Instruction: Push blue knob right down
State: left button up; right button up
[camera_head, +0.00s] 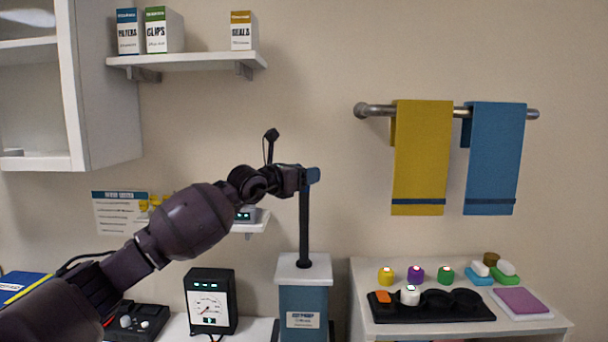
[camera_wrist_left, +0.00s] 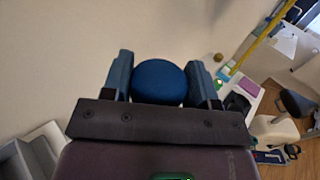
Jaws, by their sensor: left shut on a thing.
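The blue knob (camera_wrist_left: 160,82) shows round and smooth between the two blue-grey fingers of my left gripper (camera_wrist_left: 163,88) in the left wrist view. My left gripper is shut on it. In the head view my left gripper (camera_head: 310,175) is at the top of a black upright rod (camera_head: 304,225), and the fingers mostly hide the knob. The rod stands tall out of the white top (camera_head: 303,267) of a blue box (camera_head: 303,300) with a white label. My right gripper is not in view.
A dial gauge box (camera_head: 210,300) stands left of the blue box. On the right, a white cabinet (camera_head: 455,327) holds a black tray (camera_head: 430,317), colored-topped items and soaps. Towels (camera_head: 420,155) hang on a rail above. A shelf (camera_head: 187,60) is at upper left. The wall behind the rod is clear.

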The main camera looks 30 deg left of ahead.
pick_arm(q)
jog(key=shift+f, duration=0.35)
notch_tip(320, 180, down, 14)
jog(key=b, duration=0.7)
jog(key=shift+r, duration=0.1)
jog(key=shift+f, duration=0.3)
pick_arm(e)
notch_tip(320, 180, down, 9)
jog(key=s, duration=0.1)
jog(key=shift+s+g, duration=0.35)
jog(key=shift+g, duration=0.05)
pick_arm(q)
jog(key=shift+r, duration=0.1)
jog(key=o, duration=1)
jog(key=shift+o, duration=1.3)
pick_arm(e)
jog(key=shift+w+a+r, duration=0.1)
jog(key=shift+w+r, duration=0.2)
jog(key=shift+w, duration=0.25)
